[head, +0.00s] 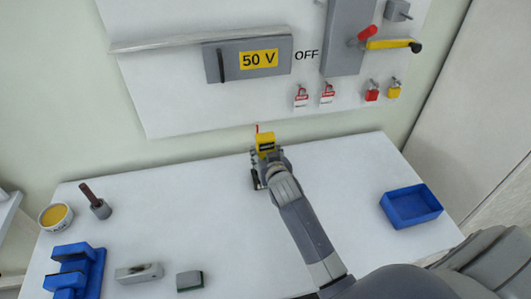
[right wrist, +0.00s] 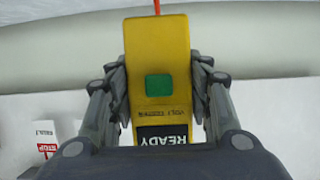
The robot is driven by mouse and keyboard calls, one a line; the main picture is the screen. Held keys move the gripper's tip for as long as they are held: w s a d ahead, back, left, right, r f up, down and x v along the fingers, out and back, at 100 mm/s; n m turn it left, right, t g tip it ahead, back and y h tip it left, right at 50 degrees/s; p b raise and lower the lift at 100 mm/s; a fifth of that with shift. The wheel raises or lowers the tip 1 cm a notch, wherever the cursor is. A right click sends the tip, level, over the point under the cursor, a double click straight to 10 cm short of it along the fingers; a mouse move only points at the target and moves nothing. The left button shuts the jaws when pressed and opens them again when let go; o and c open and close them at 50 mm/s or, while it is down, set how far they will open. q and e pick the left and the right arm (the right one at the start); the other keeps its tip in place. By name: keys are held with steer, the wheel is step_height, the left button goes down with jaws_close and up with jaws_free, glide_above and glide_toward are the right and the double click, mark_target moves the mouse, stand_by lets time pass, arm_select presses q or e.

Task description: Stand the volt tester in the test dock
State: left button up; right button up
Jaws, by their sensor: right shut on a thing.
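The volt tester (head: 265,141) is a yellow block with a red probe tip pointing up, seen beyond my right gripper (head: 267,156) in the head view. In the right wrist view, the tester (right wrist: 159,60) shows a green square and a dark READY display. My right gripper (right wrist: 160,85) is shut on it, one finger on each side. It appears near the back of the table, in front of the wall panel. I cannot tell for sure which fixture is the test dock. My left gripper is not in view.
The white table (head: 335,190) holds a blue tray (head: 411,206) at right. The wall panel carries a 50 V box (head: 225,60).

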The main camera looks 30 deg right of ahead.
steer(key=shift+f+b, duration=1.85)
steer(key=shift+f, duration=1.1)
steer(key=o, duration=1.2)
steer(key=v, duration=1.2)
